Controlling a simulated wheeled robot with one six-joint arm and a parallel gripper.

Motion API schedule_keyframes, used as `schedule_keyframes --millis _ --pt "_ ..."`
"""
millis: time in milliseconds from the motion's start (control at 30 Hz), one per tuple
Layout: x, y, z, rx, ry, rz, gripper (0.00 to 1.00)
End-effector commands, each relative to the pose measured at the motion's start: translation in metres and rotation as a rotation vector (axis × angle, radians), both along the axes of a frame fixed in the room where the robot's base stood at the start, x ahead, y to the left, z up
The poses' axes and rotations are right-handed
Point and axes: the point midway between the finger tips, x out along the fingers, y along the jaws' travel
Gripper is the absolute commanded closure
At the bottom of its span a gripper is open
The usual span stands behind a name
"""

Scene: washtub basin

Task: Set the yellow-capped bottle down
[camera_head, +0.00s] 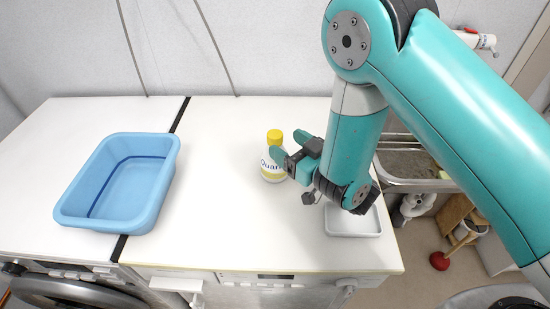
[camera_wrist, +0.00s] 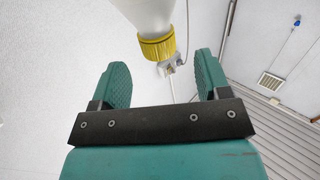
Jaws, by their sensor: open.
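The yellow-capped bottle (camera_head: 271,171) stands upright on the white worktop, right of the blue basin. It is white with a yellow cap and a partly hidden label. My gripper (camera_head: 290,146) is open just to the right of the bottle, with one finger partly in front of it. In the wrist view my gripper (camera_wrist: 161,72) has its two green fingers spread wide with nothing held between them. I see gaps on both sides of the cap.
A blue basin (camera_head: 122,218) sits at the left of the worktop (camera_head: 225,215). A white tray (camera_head: 352,228) lies at the right, partly under my arm. A metal sink (camera_head: 415,185) is beyond the right edge. The worktop between basin and bottle is clear.

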Motion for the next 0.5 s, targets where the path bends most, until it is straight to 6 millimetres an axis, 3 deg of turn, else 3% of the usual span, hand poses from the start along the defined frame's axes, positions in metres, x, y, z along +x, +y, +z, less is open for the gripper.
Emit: schedule_keyframes --millis 500 --pt "0.045 0.041 0.004 -0.001 -0.001 0.0 0.3"
